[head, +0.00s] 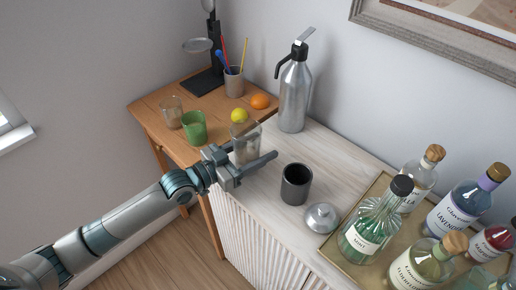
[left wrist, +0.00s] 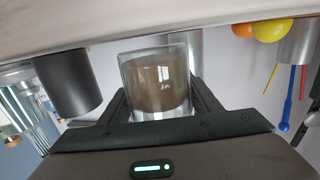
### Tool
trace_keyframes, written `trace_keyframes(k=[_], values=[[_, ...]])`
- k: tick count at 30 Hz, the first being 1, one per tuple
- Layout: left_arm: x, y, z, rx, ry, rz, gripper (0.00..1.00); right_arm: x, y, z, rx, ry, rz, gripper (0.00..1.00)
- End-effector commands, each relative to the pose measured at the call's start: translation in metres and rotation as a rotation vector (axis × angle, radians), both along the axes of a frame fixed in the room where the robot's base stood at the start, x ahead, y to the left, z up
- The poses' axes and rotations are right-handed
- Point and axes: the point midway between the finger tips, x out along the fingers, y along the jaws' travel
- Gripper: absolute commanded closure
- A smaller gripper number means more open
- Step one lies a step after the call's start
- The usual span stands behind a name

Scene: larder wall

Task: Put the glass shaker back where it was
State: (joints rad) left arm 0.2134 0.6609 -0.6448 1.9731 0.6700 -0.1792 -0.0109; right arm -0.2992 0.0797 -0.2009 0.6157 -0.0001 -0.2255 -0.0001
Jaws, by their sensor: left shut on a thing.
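The clear glass shaker (head: 246,144) is upright between the fingers of my left gripper (head: 267,144), which is shut on it. It is over the left end of the white cabinet top. In the left wrist view the glass (left wrist: 155,82) fills the space between the fingers (left wrist: 160,108), and a brownish tone shows through it. I cannot tell whether its base touches the cabinet. My right gripper is out of view.
A metal siphon (head: 294,92) stands behind. A tray (head: 345,217) with several bottles is at the right. The wooden table (head: 150,118) at the left holds a green cup (head: 194,128), a clear glass (head: 172,112), a lemon (head: 239,115), an orange (head: 260,101) and a pen cup (head: 234,83).

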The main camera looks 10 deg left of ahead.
Motion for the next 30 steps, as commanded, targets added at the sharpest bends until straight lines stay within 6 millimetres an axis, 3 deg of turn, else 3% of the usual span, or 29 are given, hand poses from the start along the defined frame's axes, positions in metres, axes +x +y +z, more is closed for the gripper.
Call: trace_keyframes(k=[17,18,19,20,30], values=[[0.0,0.0,-0.011,-0.003,-0.004,0.0,0.91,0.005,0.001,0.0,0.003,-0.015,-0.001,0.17],[0.0,0.0,-0.012,-0.001,-0.001,0.0,0.35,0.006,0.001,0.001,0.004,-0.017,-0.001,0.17],[0.0,0.0,-0.012,-0.001,-0.001,0.0,0.28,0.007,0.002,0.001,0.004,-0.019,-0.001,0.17],[0.0,0.0,-0.012,-0.001,-0.001,0.0,0.24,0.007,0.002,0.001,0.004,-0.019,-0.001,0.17],[0.0,0.0,-0.01,-0.001,-0.001,0.0,0.24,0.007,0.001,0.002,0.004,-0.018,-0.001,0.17]])
